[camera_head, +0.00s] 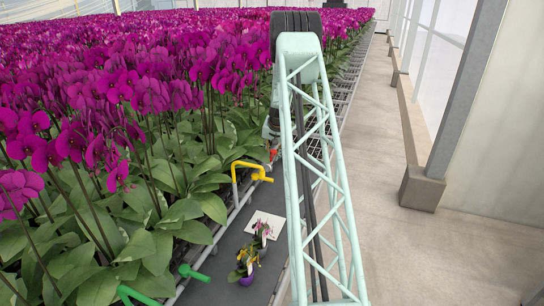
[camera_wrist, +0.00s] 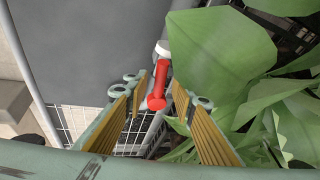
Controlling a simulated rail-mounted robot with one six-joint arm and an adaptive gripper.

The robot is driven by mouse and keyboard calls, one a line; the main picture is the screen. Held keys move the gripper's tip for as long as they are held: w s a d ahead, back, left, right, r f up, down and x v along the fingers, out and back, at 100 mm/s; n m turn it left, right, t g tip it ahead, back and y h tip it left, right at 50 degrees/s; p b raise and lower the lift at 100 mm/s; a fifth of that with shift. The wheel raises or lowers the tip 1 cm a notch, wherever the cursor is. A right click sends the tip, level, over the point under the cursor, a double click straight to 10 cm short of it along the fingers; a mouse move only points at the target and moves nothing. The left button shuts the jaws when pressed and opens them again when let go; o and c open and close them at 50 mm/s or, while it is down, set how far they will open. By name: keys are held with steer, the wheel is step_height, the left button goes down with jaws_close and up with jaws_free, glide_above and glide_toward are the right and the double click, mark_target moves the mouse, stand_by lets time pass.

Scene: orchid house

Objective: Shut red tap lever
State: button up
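The red tap lever (camera_wrist: 157,92) shows in the wrist view, with a round knob at its near end and a pale fitting (camera_wrist: 163,48) at its far end. My gripper (camera_wrist: 160,86) is open, its two ribbed yellow pads on either side of the lever in the picture. Neither pad is clearly touching it, and I cannot tell how deep the lever sits between them. In the head view a small red part (camera_head: 273,154) shows beside my arm; my arm hides most of my gripper and the tap there.
A yellow tap (camera_head: 247,169) and a green tap (camera_head: 192,272) stand along the bench edge. Broad leaves (camera_wrist: 215,55) crowd my gripper's right side. The aisle is clear.

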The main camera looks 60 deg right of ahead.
steer(key=shift+f, duration=0.2)
jaws_close()
